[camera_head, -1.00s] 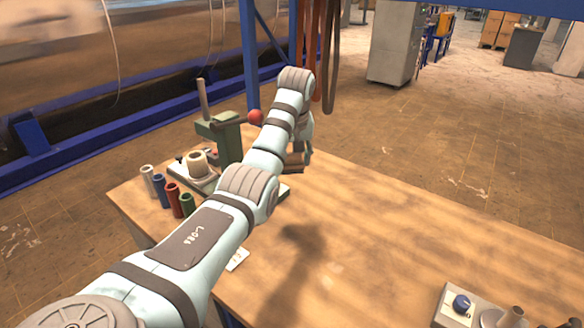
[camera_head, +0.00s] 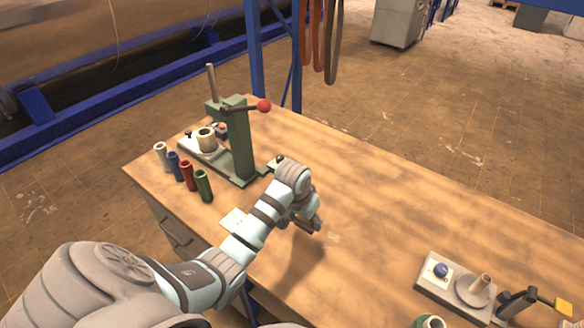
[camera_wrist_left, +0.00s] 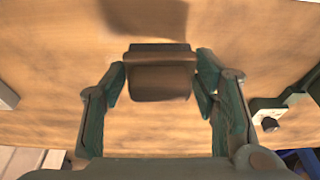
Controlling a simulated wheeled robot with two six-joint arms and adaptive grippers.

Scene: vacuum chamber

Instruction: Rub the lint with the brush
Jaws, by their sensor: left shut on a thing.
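My left gripper (camera_head: 306,226) is over the middle of the wooden table, low above its top. In the left wrist view the two green fingers of the left gripper (camera_wrist_left: 162,76) are shut on the sides of a brown, block-shaped brush (camera_wrist_left: 160,82). The brush shows only as a small dark piece at the gripper in the head view. Its bristles cannot be made out. A faint pale patch (camera_head: 333,237), which may be the lint, lies on the table just right of the gripper. My right gripper is not in view.
A green press (camera_head: 241,140) with a red-knobbed lever stands at the back left. Several coloured tubes (camera_head: 187,175) stand by the left edge. A white card (camera_head: 236,220) lies left of the gripper. A device with a blue knob (camera_head: 441,270) is at the right. The table between is clear.

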